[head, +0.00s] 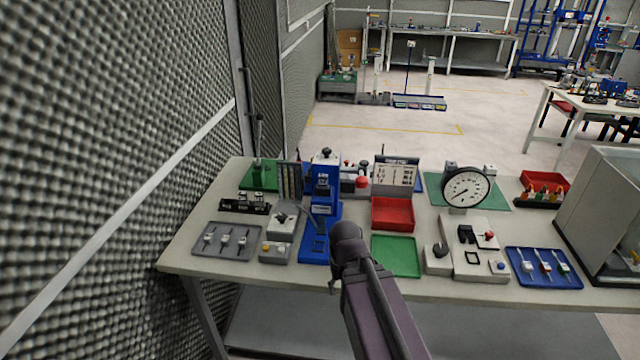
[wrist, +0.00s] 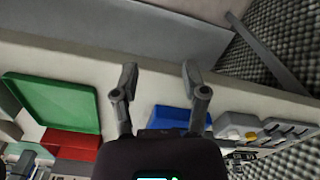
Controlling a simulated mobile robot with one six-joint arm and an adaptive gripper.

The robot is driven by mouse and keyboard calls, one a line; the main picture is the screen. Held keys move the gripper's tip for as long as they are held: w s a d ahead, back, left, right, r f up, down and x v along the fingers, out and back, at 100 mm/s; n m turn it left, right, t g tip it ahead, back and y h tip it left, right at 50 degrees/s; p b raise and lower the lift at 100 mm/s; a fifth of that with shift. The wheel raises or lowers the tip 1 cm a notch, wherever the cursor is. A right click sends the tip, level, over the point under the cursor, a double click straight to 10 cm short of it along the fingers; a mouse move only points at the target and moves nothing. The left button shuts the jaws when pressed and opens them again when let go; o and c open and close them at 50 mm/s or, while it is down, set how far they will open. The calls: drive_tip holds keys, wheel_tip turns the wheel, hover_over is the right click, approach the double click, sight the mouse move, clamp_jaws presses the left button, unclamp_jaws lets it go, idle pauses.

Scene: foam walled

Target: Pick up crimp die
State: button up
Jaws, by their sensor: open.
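No piece is clear enough to name for certain as the crimp die. A black holder with small silver blocks (head: 245,202), possibly dies, stands at the left of the bench, behind the grey tray. A blue press (head: 322,185) stands to its right, and the press's blue base also shows in the wrist view (wrist: 178,117). My gripper (wrist: 158,72) is open and empty, its two fingers apart above the bench's front edge. In the head view my arm reaches in front of the press and green tray, and hides the fingertips.
A grey tray with several small tools (head: 225,242) and a grey button box (head: 275,252) lie at the left front. A green tray (head: 396,256), red bin (head: 393,214), dial gauge (head: 466,187) and blue tray (head: 543,268) stand rightward. A textured foam wall (head: 110,150) borders the left.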

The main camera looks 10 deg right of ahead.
drive_tip(key=o, duration=0.4)
drive_tip(key=shift+w+d, duration=0.1)
drive_tip(key=shift+c, duration=0.2)
wheel_tip(320, 180, up, 29)
drive_tip(key=m+p, duration=0.4)
drive_tip(key=p, duration=2.5)
hover_over(323, 175)
drive_tip(key=shift+w, duration=0.1)
drive_tip(key=shift+f, duration=0.1)
wheel_tip(323, 175, down, 8)
drive_tip(key=b, duration=0.8)
drive_tip(key=shift+f+b, duration=0.2)
drive_tip(key=shift+b, duration=0.1)
drive_tip(key=shift+f+b, duration=2.6)
